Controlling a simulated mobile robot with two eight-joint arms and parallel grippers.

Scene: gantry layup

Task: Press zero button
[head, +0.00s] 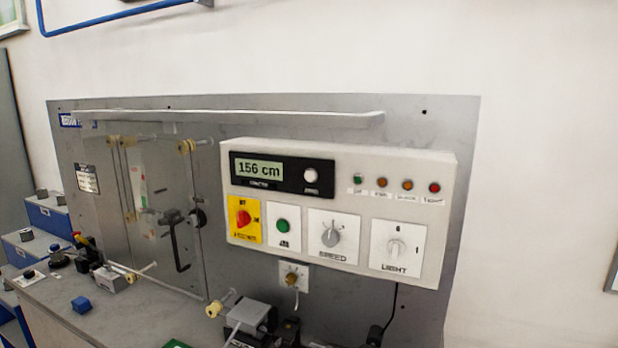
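The zero button (310,174) is a round white knob-like button on the black counter unit (262,188), to the right of its display (259,169), which reads "156 cm". A small label that appears to read "ZERO" sits under the button. The unit is set in the upper left of a white control panel (345,205) on a grey backboard (465,130). Nothing covers the button or touches it. Neither of my grippers shows in the head view.
The panel also carries a red switch on yellow (243,218), a green button (282,226), a speed knob (331,236), a light knob (396,248) and several small lamps. Fittings, including a grey block (247,315), stand below.

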